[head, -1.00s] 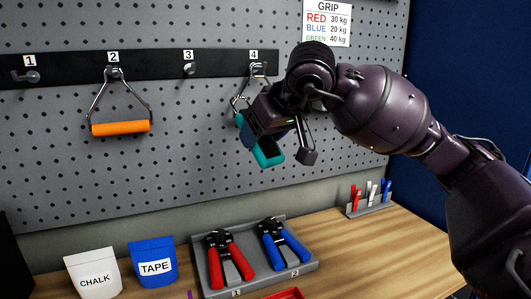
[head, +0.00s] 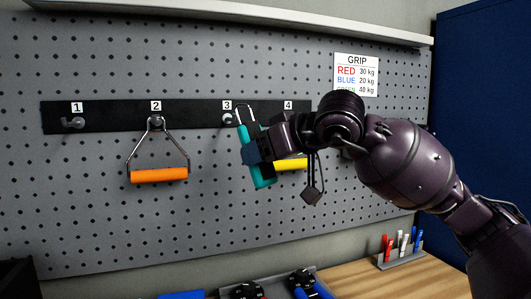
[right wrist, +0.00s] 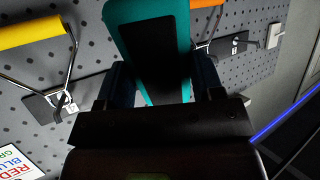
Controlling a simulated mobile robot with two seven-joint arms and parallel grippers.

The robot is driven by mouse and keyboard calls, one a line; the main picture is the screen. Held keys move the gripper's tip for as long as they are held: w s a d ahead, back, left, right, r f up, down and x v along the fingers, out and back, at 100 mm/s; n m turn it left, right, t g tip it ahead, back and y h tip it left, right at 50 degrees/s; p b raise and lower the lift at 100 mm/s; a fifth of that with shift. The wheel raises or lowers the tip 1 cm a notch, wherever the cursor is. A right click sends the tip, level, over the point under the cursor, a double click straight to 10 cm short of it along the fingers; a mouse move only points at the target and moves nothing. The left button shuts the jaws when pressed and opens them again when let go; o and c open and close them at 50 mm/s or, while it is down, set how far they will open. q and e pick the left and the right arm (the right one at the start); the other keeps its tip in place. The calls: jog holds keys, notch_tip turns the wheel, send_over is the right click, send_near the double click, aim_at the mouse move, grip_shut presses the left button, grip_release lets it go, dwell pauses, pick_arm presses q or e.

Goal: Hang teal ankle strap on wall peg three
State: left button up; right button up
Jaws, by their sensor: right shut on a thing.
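The teal ankle strap (head: 264,174) is held in my right gripper (head: 258,152), in front of the pegboard. It is nearly upright, leaning slightly, with its metal loop (head: 244,108) at the top. Wall peg three (head: 228,119) is bare and sits just left of the loop; I cannot tell whether they touch. In the right wrist view the strap (right wrist: 155,40) stands between the two dark fingers, its dark inner face showing. The loop is hidden in that view. My left gripper is not in view.
An orange handle (head: 159,176) hangs on peg two. A yellow handle (head: 291,164) hangs under label four, partly behind my right gripper. Peg one (head: 73,122) is bare. A shelf (head: 250,12) runs above; a marker holder (head: 402,256) and grip tools (head: 304,284) are below.

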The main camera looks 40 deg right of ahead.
jog(key=shift+w+d, duration=0.2)
jog(key=shift+w, duration=0.2)
jog(key=shift+w+d+f, duration=0.1)
jog(key=shift+w+d, duration=0.05)
jog(key=shift+w, duration=0.55)
jog(key=shift+w+d+f, duration=0.1)
jog(key=shift+w, duration=0.6)
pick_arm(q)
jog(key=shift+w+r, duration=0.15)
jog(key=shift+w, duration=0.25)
pick_arm(e)
jog(key=w+d+f, duration=0.1)
jog(key=w+d, duration=0.1)
jog(key=w, duration=0.5)
jog(key=shift+f, duration=0.4)
jog(key=o, duration=1.1)
jog(key=shift+c, duration=0.2)
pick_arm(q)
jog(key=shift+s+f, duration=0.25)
